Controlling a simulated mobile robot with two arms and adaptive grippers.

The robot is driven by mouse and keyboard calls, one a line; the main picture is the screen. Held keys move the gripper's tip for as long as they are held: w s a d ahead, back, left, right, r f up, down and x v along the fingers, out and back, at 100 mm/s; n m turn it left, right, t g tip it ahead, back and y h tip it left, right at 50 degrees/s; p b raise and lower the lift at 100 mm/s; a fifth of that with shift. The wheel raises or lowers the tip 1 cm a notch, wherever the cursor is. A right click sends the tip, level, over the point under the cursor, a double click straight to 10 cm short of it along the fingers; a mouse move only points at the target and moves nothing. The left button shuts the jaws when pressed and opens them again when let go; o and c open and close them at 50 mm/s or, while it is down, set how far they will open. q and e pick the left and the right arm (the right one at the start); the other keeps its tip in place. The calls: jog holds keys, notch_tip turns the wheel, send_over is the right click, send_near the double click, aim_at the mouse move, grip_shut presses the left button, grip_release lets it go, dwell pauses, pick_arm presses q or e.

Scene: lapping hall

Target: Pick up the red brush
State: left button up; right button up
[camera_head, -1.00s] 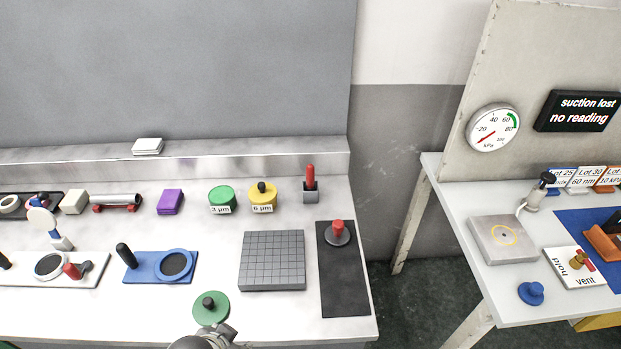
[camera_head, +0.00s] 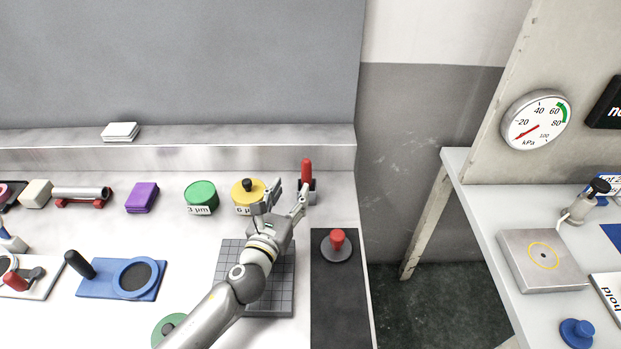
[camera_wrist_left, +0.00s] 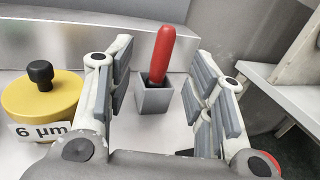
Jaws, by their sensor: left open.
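The red brush (camera_head: 306,172) stands upright in a small grey square holder (camera_head: 312,196) at the back right of the white bench. In the left wrist view the red brush (camera_wrist_left: 161,54) leans slightly and rises from the grey holder (camera_wrist_left: 154,97); its lower end is hidden inside. My left gripper (camera_head: 285,192) is open, above the grey gridded block and just in front of the holder. In the wrist view the open left gripper (camera_wrist_left: 163,82) has its fingers either side of the brush and holder, with nothing between them touching. My right gripper is not in view.
A yellow 6 µm pot (camera_wrist_left: 38,100) stands close left of the left gripper. A green 3 µm pot (camera_head: 201,193) is farther left. A red-knobbed disc (camera_head: 337,253) sits on a dark mat (camera_head: 337,300) to the right. The bench's right edge is near the holder.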

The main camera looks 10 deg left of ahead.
aim_at(305, 172)
pick_arm(q)
jog(key=w, duration=0.4)
jog(key=shift+w+d, duration=0.3)
jog(key=shift+d, duration=0.05)
jog(key=shift+w+d+f, duration=0.1)
jog(key=shift+w+d, duration=0.05)
jog(key=shift+w, duration=0.55)
jog(key=shift+w+d+f, duration=0.1)
jog(key=shift+w+d, duration=0.05)
jog(key=shift+w, duration=0.55)
jog(key=shift+w+d, duration=0.25)
jog(key=shift+w, duration=1.15)
jog(key=shift+c, duration=0.9)
jog(key=c, duration=0.7)
grip_shut()
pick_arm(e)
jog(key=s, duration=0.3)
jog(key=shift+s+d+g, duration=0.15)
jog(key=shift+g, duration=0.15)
